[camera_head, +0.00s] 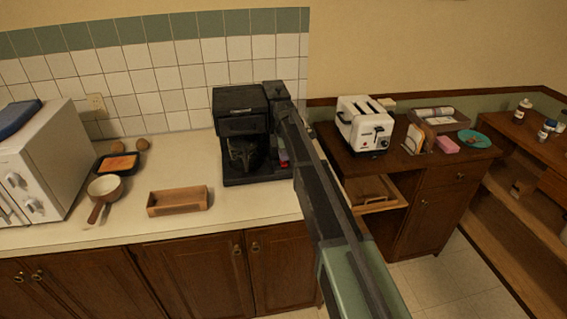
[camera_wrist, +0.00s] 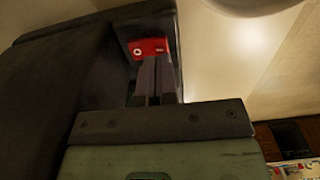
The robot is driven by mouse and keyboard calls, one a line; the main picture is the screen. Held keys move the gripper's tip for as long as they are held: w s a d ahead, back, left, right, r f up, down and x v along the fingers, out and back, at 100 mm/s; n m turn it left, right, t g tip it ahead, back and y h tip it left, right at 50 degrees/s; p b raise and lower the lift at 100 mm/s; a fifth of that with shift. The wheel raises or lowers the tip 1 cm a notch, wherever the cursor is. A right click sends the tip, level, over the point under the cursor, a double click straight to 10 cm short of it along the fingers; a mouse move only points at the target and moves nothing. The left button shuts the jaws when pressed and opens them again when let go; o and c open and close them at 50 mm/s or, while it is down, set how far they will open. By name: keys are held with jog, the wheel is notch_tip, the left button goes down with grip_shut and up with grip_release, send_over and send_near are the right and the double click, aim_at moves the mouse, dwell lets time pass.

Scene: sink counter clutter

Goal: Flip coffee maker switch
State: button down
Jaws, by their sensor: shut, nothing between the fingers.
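The black coffee maker (camera_head: 241,121) stands on the counter against the tiled wall, with its dark carafe (camera_head: 243,153) inside. In the wrist view the red switch (camera_wrist: 150,45) has a small white round mark and sits in a recess of the dark body (camera_wrist: 60,85). My gripper (camera_wrist: 153,60) is shut and empty, its fingertips at the lower edge of the switch. I cannot tell whether they touch. The fingertips are hard to make out in the head view.
A wooden tray (camera_head: 178,201), a pan (camera_head: 104,188) and a white microwave (camera_head: 45,160) are on the counter to the left. A white toaster (camera_head: 366,126) stands on the cabinet to the right. The counter in front of the coffee maker is clear.

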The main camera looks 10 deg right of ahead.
aim_at(284, 164)
jog(key=shift+f+b, duration=1.15)
jog(key=shift+f, duration=0.05)
dwell(0.3)
jog(key=shift+r, duration=0.1)
notch_tip(284, 164, up, 7)
jog(key=p, duration=0.7)
jog(key=s+f+m+b, duration=0.1)
jog(key=s+m, duration=1.7)
jog(key=s, duration=2.2)
jog(key=shift+s+f+b, duration=0.15)
jog(key=shift+f+b, duration=0.25)
jog(key=shift+f, duration=0.1)
